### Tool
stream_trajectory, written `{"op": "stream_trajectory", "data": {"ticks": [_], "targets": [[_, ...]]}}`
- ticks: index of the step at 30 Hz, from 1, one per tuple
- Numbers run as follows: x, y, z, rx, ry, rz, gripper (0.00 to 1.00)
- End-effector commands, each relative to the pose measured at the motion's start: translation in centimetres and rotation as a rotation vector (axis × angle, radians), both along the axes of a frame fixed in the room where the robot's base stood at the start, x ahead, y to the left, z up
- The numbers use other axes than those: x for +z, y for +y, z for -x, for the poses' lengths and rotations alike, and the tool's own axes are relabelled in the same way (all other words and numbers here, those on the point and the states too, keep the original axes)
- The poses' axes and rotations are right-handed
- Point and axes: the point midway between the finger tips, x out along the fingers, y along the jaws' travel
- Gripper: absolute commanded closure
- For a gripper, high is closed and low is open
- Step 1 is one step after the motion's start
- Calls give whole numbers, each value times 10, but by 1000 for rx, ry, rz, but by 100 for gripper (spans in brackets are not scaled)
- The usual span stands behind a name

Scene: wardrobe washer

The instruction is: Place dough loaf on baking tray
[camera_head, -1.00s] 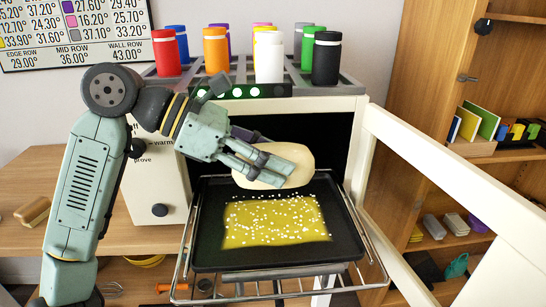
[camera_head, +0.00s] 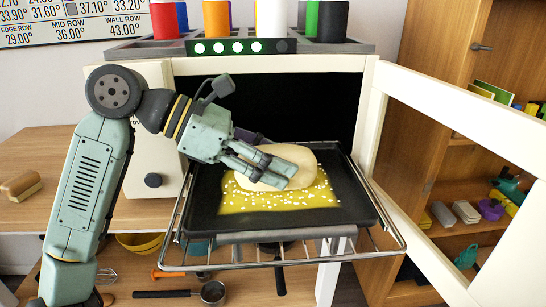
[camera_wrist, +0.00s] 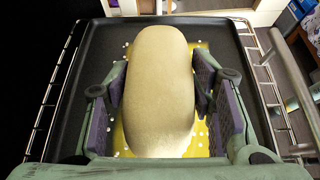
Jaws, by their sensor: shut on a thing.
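The dough loaf (camera_head: 285,163) is pale and oval. My gripper (camera_head: 272,172) is shut on it, with a finger along each long side; the wrist view also shows the loaf (camera_wrist: 160,85) between the two fingers (camera_wrist: 160,108). The black baking tray (camera_head: 355,205) sits on a wire rack pulled out of the open oven. A yellow patch with white specks (camera_head: 280,202) covers the tray's middle. The loaf is over the back part of this patch. I cannot tell whether its underside touches the tray.
The open oven door (camera_head: 455,150) stands to the right of the rack. Coloured canisters (camera_head: 217,20) stand on top of the oven. A bread loaf (camera_head: 20,186) lies on the wooden counter at left. The rack's wire rails (camera_head: 395,235) stick out around the tray.

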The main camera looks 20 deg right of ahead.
Motion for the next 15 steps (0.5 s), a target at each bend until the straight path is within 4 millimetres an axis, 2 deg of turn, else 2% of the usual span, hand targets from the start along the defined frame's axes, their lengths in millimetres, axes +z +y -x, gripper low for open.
{"op": "stream_trajectory", "data": {"ticks": [15], "targets": [[-3,0,0,1,0,1,95]]}}
